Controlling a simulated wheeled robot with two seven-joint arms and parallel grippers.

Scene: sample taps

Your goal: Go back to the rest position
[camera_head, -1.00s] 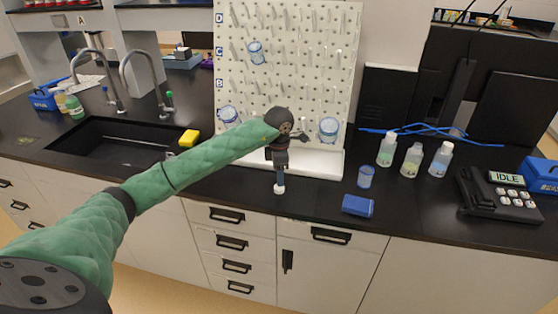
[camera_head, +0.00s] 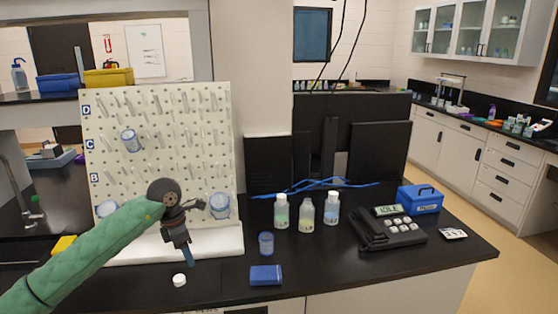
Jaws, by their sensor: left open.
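My left gripper (camera_head: 188,258) hangs at the end of my green-sleeved left arm, pointing down in front of the pegboard. Its jaws are open, and I see nothing held in them. A small white cap (camera_head: 179,281) lies on the black counter (camera_head: 215,288) just below and left of the fingertips, apart from them in the picture. My right gripper is out of view.
The white pegboard (camera_head: 165,165) carries several clear blue-tinted beakers. Three bottles (camera_head: 306,214), a small blue cup (camera_head: 266,243), a blue block (camera_head: 265,275), a device reading IDLE (camera_head: 388,228) and a blue box (camera_head: 420,199) stand to the right.

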